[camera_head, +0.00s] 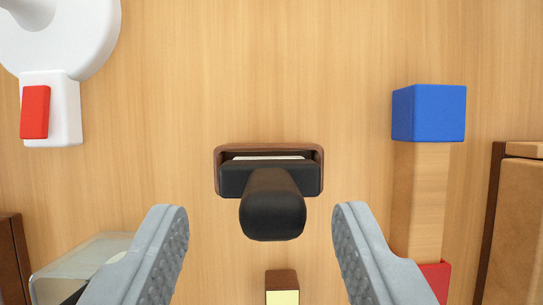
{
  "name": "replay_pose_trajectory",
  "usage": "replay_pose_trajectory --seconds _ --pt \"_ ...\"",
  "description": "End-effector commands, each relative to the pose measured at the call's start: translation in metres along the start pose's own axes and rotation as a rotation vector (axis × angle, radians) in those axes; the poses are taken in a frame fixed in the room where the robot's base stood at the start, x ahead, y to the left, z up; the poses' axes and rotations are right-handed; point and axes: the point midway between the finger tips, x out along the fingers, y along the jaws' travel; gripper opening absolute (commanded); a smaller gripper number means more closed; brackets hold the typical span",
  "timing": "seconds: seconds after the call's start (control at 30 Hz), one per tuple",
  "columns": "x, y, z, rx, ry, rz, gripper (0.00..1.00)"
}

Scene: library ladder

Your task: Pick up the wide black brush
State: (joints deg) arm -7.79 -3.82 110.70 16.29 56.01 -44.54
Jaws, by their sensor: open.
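The wide black brush (271,200) stands near the middle of the view, its rounded black handle toward me. Its head sits in or against a brown frame-like holder (219,160) with a pale strip showing at the back. My gripper (262,240) is open, with one grey finger to the left of the brush and one to the right. Neither finger touches it, and the fingertips are about level with the handle end in the picture. The brush's lower part is hidden behind its handle.
A blue block (430,114) on a wooden post stands at right, with a red block (436,277) below it. A white round object with a red tab (35,112) is at upper left. A clear box (75,265) is at lower left. A small brown-and-yellow piece (282,285) lies below the brush.

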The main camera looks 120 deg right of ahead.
Motion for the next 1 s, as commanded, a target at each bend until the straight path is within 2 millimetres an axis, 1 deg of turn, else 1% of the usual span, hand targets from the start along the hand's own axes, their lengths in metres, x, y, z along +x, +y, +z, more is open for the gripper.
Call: replay_pose_trajectory --seconds 0.2,0.3,0.4,0.57,0.67,0.8,0.83,1.0 --pt "0.03 0.005 -0.002 0.0 -0.002 -0.002 0.49" --pt "0.04 0.005 -0.002 0.0 -0.001 -0.001 0.49" --pt "0.044 0.005 -0.002 0.0 0.001 0.0 0.49" --pt "0.043 0.005 -0.002 0.0 0.001 0.0 0.49" --pt "0.043 0.005 -0.002 0.0 0.0 0.0 0.31" --pt "0.043 0.005 -0.002 0.0 0.0 0.0 0.04" --pt "0.043 0.005 -0.002 0.0 0.0 0.0 0.01" --pt "0.043 0.005 -0.002 0.0 0.0 0.0 0.01"
